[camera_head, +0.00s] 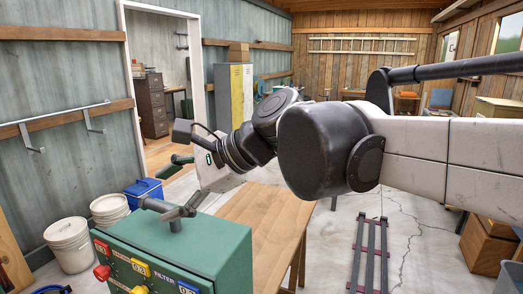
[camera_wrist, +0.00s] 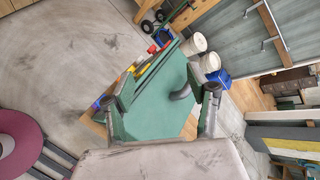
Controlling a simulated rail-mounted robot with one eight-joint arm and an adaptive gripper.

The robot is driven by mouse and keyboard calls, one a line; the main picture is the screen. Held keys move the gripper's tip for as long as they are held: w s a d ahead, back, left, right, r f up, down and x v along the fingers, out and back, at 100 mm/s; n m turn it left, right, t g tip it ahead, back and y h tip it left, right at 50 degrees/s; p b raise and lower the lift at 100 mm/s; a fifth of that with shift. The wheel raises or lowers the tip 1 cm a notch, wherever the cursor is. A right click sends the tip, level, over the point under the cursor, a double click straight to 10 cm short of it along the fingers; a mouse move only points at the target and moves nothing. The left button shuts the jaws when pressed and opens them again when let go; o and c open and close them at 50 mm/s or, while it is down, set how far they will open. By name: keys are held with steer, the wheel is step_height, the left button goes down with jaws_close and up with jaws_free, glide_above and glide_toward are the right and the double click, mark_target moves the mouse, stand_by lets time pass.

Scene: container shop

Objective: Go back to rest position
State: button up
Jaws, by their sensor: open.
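My gripper (camera_head: 166,193) is open and empty, with its two dark fingers spread wide. In the head view it hangs in the air behind and above a green control box (camera_head: 207,245). In the wrist view my gripper (camera_wrist: 160,95) is seen from behind, and the fingers frame the flat top of the green box (camera_wrist: 155,105). A dark grey pipe fitting (camera_head: 175,222) stands on the box top; in the head view the lower finger overlaps it, and I cannot tell whether they touch. In the wrist view the fitting (camera_wrist: 183,95) lies between the fingers, near the right one.
The box stands on a wooden table (camera_head: 262,210). White buckets (camera_head: 69,245) and a blue cooler (camera_head: 143,193) are on the floor by the left wall. A dark metal rack (camera_head: 369,255) lies on the floor at right. Yellow and grey lockers (camera_head: 234,95) stand behind.

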steer(key=s+d+f+n+t+h+b, duration=0.2)
steer(key=d+f+n+h+b, duration=0.3)
steer(key=d+f, duration=1.2)
steer(key=s+d+f+n+t+h+b, duration=0.2)
steer(key=s+d+f+n+h+b, duration=0.3)
steer(key=d+f+b, duration=0.6)
steer(key=d+f, duration=0.7)
steer(key=f, duration=0.1)
steer(key=shift+s+f+t+h+b, duration=0.2)
steer(key=shift+t+h+b, duration=0.15)
steer(key=shift+t+h, duration=0.05)
